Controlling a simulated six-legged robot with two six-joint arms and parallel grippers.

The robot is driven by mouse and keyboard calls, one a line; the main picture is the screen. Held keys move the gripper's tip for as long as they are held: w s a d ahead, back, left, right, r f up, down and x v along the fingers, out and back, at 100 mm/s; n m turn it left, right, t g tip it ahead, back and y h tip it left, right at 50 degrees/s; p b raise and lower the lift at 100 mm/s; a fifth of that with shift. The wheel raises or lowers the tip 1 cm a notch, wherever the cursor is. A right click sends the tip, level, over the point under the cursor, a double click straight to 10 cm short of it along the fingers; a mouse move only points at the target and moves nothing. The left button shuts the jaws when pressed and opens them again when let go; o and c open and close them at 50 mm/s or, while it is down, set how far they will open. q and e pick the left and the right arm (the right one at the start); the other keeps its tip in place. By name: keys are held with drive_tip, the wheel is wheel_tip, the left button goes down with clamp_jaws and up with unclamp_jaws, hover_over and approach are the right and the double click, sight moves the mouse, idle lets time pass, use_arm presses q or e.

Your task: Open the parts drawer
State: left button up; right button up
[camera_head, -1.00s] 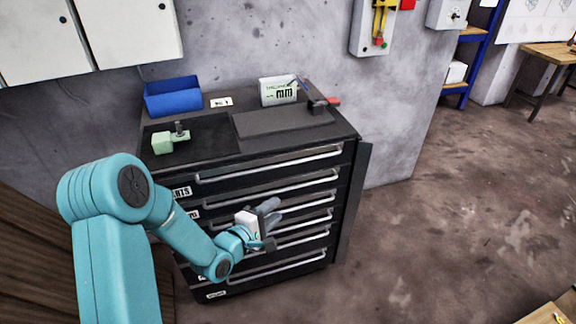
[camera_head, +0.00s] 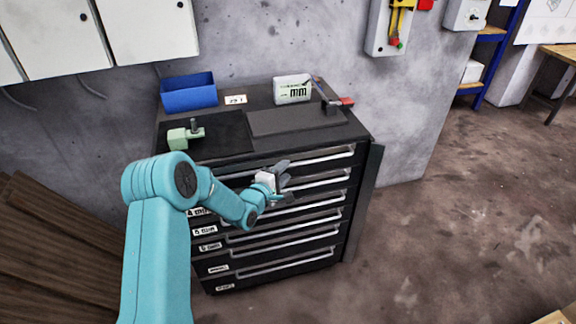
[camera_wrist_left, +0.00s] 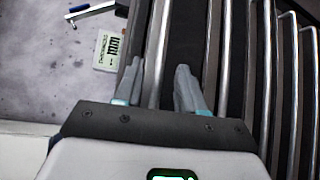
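The black cabinet (camera_head: 362,205) stands against the wall with several drawers, all looking shut. The parts drawer is the top one, by its partly readable label in the earlier head view; my left arm now hides that label. Its silver handle (camera_head: 325,157) runs across its front. My left gripper (camera_head: 284,174) is open at the cabinet front, near the upper handles. In the left wrist view, the top handle (camera_wrist_left: 157,50) runs lengthwise between the spread fingers (camera_wrist_left: 158,82); I cannot tell whether they touch it. My right gripper is not in view.
On the cabinet top are a blue bin (camera_head: 189,96), a white box marked mm (camera_head: 292,90), a green part (camera_head: 184,136) and a dark plate (camera_head: 285,122). Dark planks (camera_head: 50,230) lean at the left. The floor (camera_head: 440,240) to the right is clear.

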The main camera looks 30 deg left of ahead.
sight(288, 169)
use_arm(q)
drive_tip(key=shift+w+a+f, duration=0.1)
drive_tip(key=shift+w+f, duration=0.05)
drive_tip(key=shift+w, duration=0.65)
drive_tip(key=shift+w+f, duration=0.1)
drive_tip(key=shift+w, duration=0.65)
drive_tip(key=shift+c, duration=0.3)
clamp_jaws()
drive_tip(key=shift+f, duration=0.1)
